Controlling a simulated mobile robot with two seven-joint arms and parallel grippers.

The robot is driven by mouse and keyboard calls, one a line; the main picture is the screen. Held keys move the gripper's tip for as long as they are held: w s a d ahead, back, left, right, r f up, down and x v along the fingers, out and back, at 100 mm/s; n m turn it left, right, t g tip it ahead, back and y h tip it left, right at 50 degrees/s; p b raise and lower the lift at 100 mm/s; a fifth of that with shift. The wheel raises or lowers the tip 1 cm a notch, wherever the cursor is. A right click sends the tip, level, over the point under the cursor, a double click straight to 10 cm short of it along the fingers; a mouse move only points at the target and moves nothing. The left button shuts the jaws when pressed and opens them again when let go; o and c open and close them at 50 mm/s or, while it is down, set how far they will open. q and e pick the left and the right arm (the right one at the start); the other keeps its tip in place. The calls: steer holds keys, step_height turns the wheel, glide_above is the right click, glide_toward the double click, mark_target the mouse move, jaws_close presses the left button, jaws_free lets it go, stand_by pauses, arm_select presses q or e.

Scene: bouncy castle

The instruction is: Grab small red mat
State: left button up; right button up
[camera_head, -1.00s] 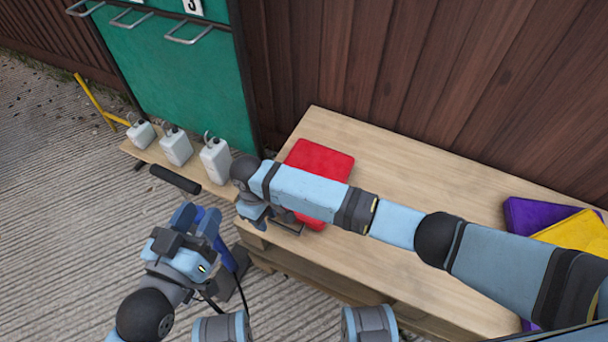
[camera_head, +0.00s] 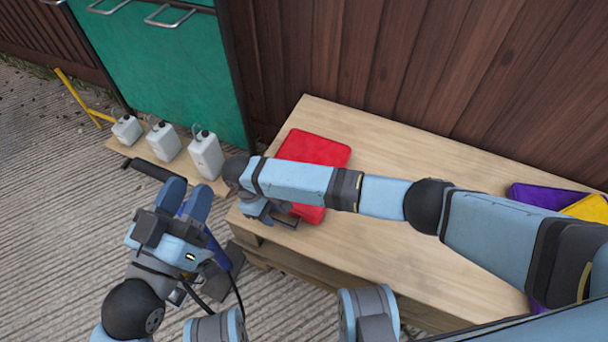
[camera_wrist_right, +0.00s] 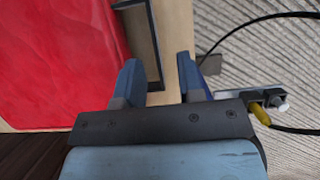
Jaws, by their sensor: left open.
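The small red mat (camera_head: 312,149) lies flat on the wooden bench (camera_head: 400,165), partly hidden under my right forearm. A thin dark handle (camera_head: 286,222) sticks out past its near edge. My right gripper (camera_head: 268,214) is low over the bench's near left corner, beside the mat. In the right wrist view, the mat (camera_wrist_right: 55,60) fills the left side, and my right gripper (camera_wrist_right: 160,78) is open with the end of the dark handle (camera_wrist_right: 154,45) between or just beyond its fingers; contact is unclear. My left gripper (camera_head: 185,197) is open and empty, left of the bench.
Purple (camera_head: 535,196) and yellow (camera_head: 590,208) mats lie at the bench's right end. White jugs (camera_head: 206,155) stand on a low board at left, before a green panel (camera_head: 170,75). A brown plank wall (camera_head: 400,60) closes off the back. The bench's middle is clear.

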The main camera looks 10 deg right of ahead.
mark_target(278, 221)
steer(key=b+x, duration=0.1)
steer(key=x, duration=0.3)
steer(key=shift+d+f+b, duration=0.2)
steer(key=shift+d+b, duration=0.05)
steer(key=shift+b, duration=0.1)
arm_select(q)
step_height(278, 221, down, 3)
steer(key=shift+w+d+f+g, duration=0.15)
steer(key=shift+f+g, duration=0.05)
steer(key=shift+g, duration=0.4)
steer(key=shift+r, duration=0.1)
arm_select(e)
steer(key=shift+w, duration=0.1)
jaws_close()
